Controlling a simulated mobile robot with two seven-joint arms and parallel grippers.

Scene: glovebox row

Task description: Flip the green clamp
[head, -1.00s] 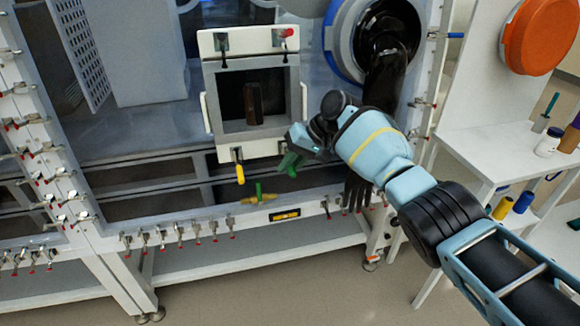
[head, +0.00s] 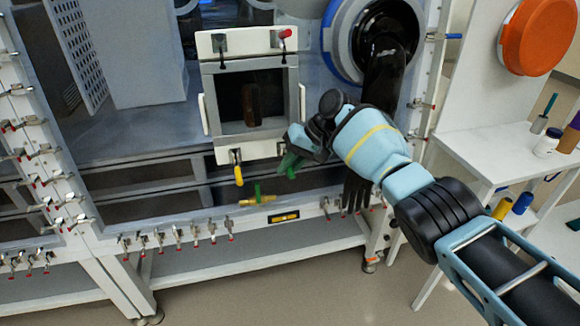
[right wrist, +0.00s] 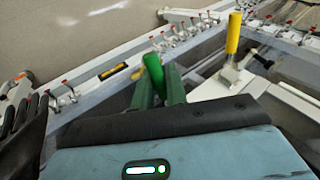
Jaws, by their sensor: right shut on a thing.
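The green clamp (head: 290,161) is at the lower right corner of the small square hatch frame, pointing down and left. My right gripper (head: 293,158) comes in from the right and is shut on the clamp's green handle. In the right wrist view the green handle (right wrist: 154,75) stands between the fingers (right wrist: 160,88). The clamp's base is hidden by the gripper. My left gripper is not in view.
A yellow-handled clamp (head: 238,172) hangs at the hatch's lower left, and a red-handled one (head: 285,34) sits on top. A green-handled brass valve (head: 258,196) is below. A black glove (head: 355,185) hangs under the forearm.

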